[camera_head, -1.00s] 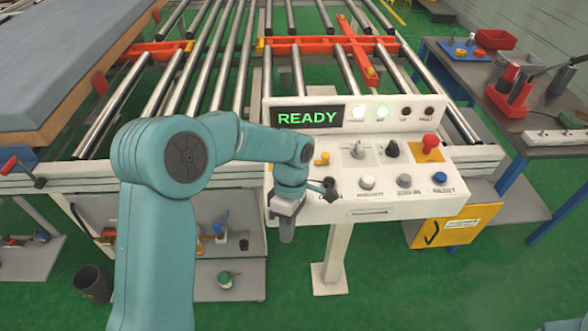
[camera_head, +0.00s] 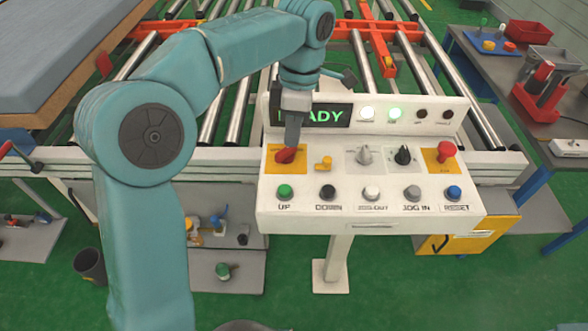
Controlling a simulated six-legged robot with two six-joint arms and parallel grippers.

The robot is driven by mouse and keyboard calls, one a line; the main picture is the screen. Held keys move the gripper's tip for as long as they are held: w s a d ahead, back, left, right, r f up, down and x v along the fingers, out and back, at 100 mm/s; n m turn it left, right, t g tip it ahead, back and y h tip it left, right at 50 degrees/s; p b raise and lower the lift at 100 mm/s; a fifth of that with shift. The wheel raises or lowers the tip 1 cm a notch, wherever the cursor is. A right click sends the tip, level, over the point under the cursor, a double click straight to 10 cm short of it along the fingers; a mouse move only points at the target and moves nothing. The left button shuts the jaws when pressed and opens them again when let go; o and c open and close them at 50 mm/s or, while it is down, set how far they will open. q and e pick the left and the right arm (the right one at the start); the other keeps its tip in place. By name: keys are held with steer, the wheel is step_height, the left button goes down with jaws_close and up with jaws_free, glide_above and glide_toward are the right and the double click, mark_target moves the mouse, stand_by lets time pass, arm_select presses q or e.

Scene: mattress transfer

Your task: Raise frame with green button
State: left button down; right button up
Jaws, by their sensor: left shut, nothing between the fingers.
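The green button (camera_head: 285,191), labelled UP, is at the left end of the bottom row on the white control panel (camera_head: 365,213). My left gripper (camera_head: 289,151) is shut and points down over the red knob (camera_head: 286,156) on a yellow plate, directly behind the green button. Its tips are at or just above the knob; I cannot tell if they touch. The green button is uncovered. The display (camera_head: 330,116) is partly hidden by my gripper and shows the end of a green word. My right gripper is not in view.
A black DOWN button (camera_head: 327,192) sits right of the green one, with white and blue buttons farther right. A red mushroom button (camera_head: 446,150) is at the right. Steel rollers (camera_head: 362,66) lie behind the panel. A mattress (camera_head: 62,45) lies at the upper left.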

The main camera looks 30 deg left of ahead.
arm_select(q)
steer(key=r, duration=0.1)
glide_toward(285, 188)
steer(key=f, duration=0.6)
steer(key=shift+s+a+f+b, duration=0.1)
steer(key=shift+s+b, duration=0.25)
steer(key=shift+s+f, duration=0.15)
steer(key=shift+f, duration=0.15)
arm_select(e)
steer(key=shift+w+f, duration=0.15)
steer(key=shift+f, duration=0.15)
